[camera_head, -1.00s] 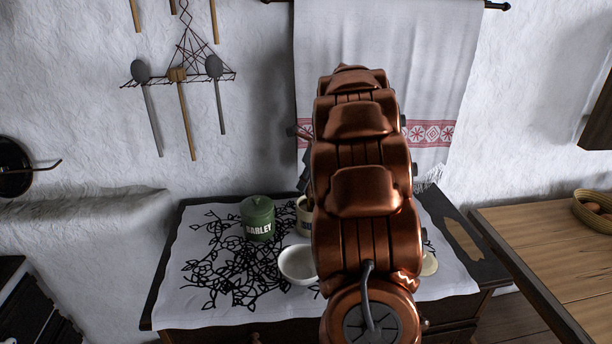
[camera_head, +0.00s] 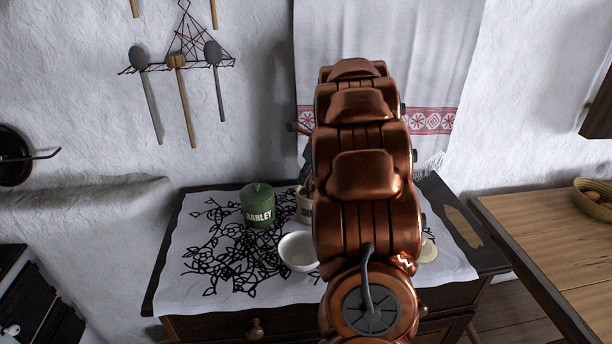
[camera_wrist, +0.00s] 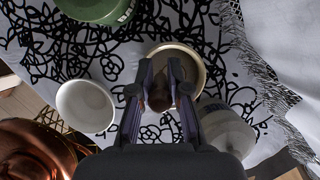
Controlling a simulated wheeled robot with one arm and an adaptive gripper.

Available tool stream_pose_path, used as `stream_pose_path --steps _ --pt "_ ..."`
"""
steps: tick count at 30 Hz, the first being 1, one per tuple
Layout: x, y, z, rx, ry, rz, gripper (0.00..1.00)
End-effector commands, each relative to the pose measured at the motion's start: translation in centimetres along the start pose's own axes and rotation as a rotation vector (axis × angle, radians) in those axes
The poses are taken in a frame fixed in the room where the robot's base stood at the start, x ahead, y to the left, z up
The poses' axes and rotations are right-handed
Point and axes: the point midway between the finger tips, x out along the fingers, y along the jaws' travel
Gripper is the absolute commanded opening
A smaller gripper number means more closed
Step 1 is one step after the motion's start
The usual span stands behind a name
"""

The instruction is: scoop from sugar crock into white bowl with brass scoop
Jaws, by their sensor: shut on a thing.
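My gripper (camera_wrist: 160,68) is over a round, open cream crock (camera_wrist: 199,62) in the wrist view, its fingers shut on a small brown-brass piece (camera_wrist: 158,98), which looks like part of the brass scoop. The scoop's bowl cannot be made out. The crock's contents look dark and shaded, so I cannot tell whether sugar shows. In the head view this crock (camera_head: 304,210) is partly hidden behind my arm, its label unreadable. The empty-looking white bowl (camera_wrist: 86,106) stands left of the crock; it also shows in the head view (camera_head: 296,252), beside my arm.
A green lidded BARLEY crock (camera_head: 258,206) stands left of the cream crock. A pale vessel (camera_wrist: 226,130) stands close on its right in the wrist view. A pale round item (camera_head: 429,250) lies right of my arm. The patterned cloth (camera_head: 205,285) is clear at left.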

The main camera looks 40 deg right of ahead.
Motion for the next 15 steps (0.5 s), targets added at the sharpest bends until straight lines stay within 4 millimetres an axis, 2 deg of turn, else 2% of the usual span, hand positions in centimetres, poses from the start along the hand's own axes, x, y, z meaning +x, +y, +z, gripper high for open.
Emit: stream_pose_path --steps 15 --pt "-0.48 -0.01 0.21 0.000 0.000 0.000 0.00"
